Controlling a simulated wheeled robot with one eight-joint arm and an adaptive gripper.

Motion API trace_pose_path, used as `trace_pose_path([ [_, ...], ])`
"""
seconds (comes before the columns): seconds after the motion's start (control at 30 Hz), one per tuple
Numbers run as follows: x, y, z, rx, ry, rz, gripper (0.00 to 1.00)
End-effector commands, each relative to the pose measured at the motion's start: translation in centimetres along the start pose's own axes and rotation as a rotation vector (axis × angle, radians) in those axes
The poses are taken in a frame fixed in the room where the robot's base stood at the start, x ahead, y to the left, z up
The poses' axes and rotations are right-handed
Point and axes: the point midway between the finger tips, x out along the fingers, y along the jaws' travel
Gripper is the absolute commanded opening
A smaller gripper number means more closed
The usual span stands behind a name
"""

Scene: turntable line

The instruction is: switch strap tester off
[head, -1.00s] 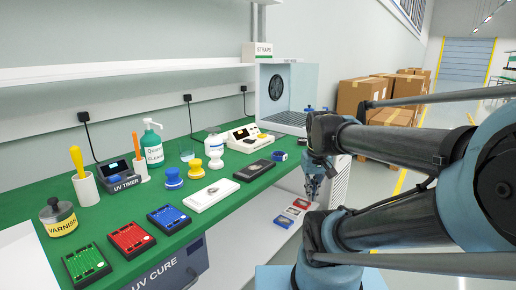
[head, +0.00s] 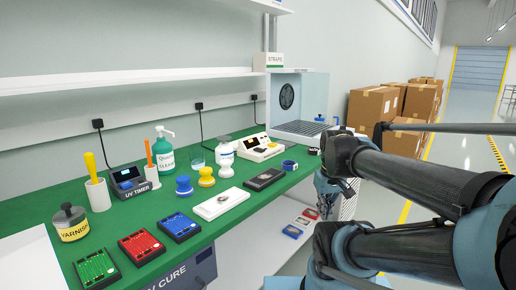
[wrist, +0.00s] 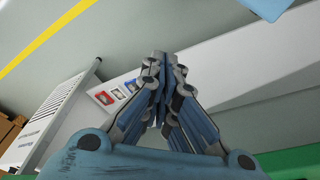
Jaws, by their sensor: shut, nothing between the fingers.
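A cream console (head: 261,148) with a small dark display and an orange-yellow part on top sits at the back of the green bench; it looks like the strap tester, but I cannot read a label or its switch state. My gripper (head: 326,207) is beyond the bench's front right edge, below the bench top and well apart from the console. In the wrist view my gripper (wrist: 160,62) is shut and empty, over the floor and a white lower surface. The console is not in the wrist view.
The bench (head: 140,215) holds a UV timer (head: 131,183), a pump bottle (head: 164,158), colored boards and a black flat device (head: 264,180). A fume cabinet (head: 298,104) stands at the far end. Cartons (head: 375,105) are stacked behind. A shelf (head: 130,85) overhangs the bench.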

Motion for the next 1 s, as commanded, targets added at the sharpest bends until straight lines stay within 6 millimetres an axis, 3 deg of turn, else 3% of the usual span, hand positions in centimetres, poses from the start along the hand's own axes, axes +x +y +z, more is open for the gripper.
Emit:
trace_pose_path([
  [0.4, -7.9, -1.4, -9.5, -0.546, -0.034, -0.033, 0.0],
  [1.0, -16.0, -6.2, -23.4, -1.327, -0.062, -0.101, 0.0],
])
